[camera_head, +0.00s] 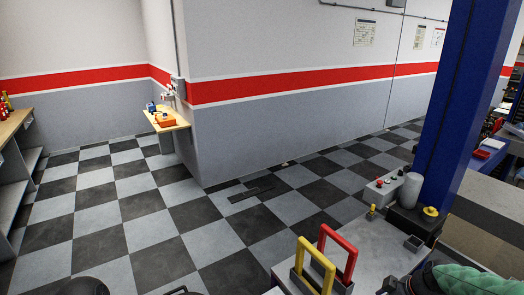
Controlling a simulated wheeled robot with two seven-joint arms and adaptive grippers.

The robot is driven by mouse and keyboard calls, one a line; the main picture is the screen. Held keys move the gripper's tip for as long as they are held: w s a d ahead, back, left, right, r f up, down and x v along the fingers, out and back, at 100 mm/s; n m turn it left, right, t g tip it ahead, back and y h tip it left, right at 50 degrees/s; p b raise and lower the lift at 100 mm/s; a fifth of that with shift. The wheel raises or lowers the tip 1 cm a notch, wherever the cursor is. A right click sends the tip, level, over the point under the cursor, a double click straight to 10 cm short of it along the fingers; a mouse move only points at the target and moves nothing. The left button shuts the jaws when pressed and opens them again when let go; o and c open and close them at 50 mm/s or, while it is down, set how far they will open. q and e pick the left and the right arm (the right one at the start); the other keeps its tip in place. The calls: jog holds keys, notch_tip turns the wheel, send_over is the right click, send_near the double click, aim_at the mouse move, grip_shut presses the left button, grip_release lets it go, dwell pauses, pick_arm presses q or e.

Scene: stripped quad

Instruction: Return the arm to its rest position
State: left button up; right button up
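Neither of my grippers can be made out in the head view. Two dark rounded shapes cut the bottom edge at the left, and only their tops show. They look like parts of my own arm or body, but I cannot tell which. No fingertips show there, and nothing is seen held. Dark parts also show at the bottom right beside a green ribbed object (468,279), which is cut off by the frame. I cannot tell what they belong to.
A grey worktop (375,248) at lower right carries a red handle frame (338,252), a yellow handle frame (316,265) and a button box (385,188). A blue pillar (448,110) rises behind. A small wall shelf (168,124) and left bench (14,126) flank open checkered floor (130,210).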

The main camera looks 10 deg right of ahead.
jog(key=s+a+f+m+g+b, duration=0.1)
jog(key=a+f+b, duration=0.3)
jog(key=f, duration=0.5)
jog(key=a+f+m+y+b, duration=0.1)
jog(key=a+f, duration=0.5)
jog(key=f, duration=0.3)
jog(key=s+a+f+m+g+b, duration=0.1)
jog(key=a+f+m+b, duration=0.15)
jog(key=a+f, duration=0.5)
jog(key=s+a+f+m+b, duration=0.1)
jog(key=s+a+f+b, duration=0.2)
jog(key=s+a+f, duration=0.3)
jog(key=s+a+f+m+g+b, duration=0.1)
jog(key=s+a+f+b, duration=0.3)
jog(key=f, duration=0.8)
jog(key=s+a, duration=0.2)
jog(key=shift+s+a+f+m+y, duration=0.2)
jog(key=shift+s+f+m+y, duration=0.1)
jog(key=shift+m+y, duration=0.1)
